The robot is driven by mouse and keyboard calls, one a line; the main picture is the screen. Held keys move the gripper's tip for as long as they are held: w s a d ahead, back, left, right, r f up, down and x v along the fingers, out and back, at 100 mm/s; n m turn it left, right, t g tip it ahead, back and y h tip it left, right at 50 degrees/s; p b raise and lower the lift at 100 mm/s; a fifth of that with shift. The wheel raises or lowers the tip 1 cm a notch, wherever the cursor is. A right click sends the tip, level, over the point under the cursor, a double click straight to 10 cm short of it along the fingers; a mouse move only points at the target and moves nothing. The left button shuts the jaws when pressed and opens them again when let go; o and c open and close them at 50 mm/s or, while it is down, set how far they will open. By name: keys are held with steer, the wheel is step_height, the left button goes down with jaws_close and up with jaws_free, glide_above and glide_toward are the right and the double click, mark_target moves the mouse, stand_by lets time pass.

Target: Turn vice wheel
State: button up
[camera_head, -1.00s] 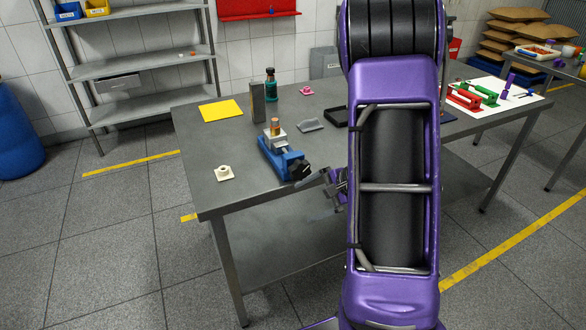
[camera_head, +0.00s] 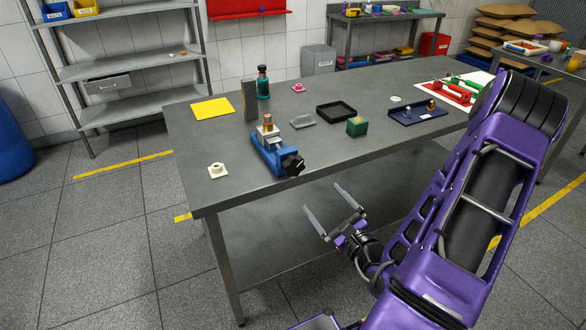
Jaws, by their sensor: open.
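The blue vice (camera_head: 268,152) stands near the front left of the grey table, with a copper-coloured cylinder (camera_head: 267,121) upright in its light jaws. Its black wheel (camera_head: 293,165) is at the vice's near end, facing the table's front edge. My gripper (camera_head: 326,208) is open and empty, in front of the table and to the right of the wheel. Its two grey fingers are apart and point up and left. There is clear space between the fingers and the wheel.
On the table (camera_head: 385,85) are a yellow sheet (camera_head: 212,109), a white flanged part (camera_head: 217,170), a grey block (camera_head: 250,99), a green bottle (camera_head: 263,84), a black tray (camera_head: 336,111), a green box (camera_head: 357,126) and a blue tray (camera_head: 418,117). The front edge lies between my gripper and the vice.

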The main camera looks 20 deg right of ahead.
mark_target(295, 166)
steer(key=w+b, duration=0.1)
steer(key=w, duration=0.4)
steer(key=w+b, duration=0.2)
steer(key=w, duration=0.4)
steer(key=w+b, duration=0.1)
steer(key=w, duration=0.4)
steer(key=shift+w+a+b, duration=0.25)
steer(key=shift+a+b, duration=0.1)
steer(key=c, duration=1.3)
steer(key=shift+r+m+p, duration=0.1)
steer(key=shift+m+p, duration=0.2)
steer(key=shift+p, duration=0.25)
